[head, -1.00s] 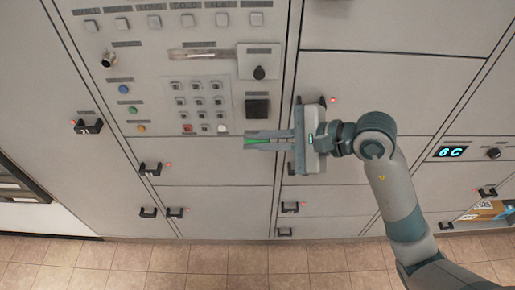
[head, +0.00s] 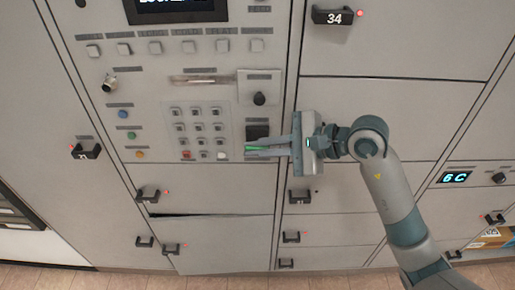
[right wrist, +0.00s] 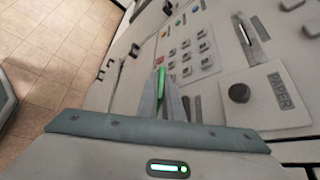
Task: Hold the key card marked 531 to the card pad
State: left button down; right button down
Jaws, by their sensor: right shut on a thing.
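My right gripper (head: 252,149) is shut on a thin green-edged piece, which I take to be the key card (head: 258,149); its number cannot be read. The green piece also shows between the fingertips in the right wrist view (right wrist: 160,76). A black square plate, seemingly the card pad (head: 257,130), is on the panel right of the keypad. The fingertips and card overlap its lower edge in the head view. Whether the card touches the pad cannot be told. My left gripper is not in view.
The panel has a keypad (head: 199,126), a row of square buttons and a dark display (head: 176,8) at the top. A round black knob (head: 260,98) sits above the pad. Locker doors with black handles surround it; one lower door (head: 215,245) shows a dark gap along its top.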

jog(key=s, duration=0.9)
jog(key=shift+s+b, duration=0.35)
jog(key=shift+d+f, duration=0.1)
dwell(0.3)
jog(key=w+d+f+m+t, duration=0.1)
jog(key=d+f, duration=0.3)
jog(key=d, duration=0.6)
jog(key=w+d+f+m+t+h, duration=0.1)
jog(key=w+d+f+t, duration=0.1)
jog(key=d, duration=0.8)
jog(key=shift+w+f+m+h+b, duration=0.3)
jog(key=shift+w+f+m+b, duration=0.1)
jog(key=shift+w+f, duration=0.45)
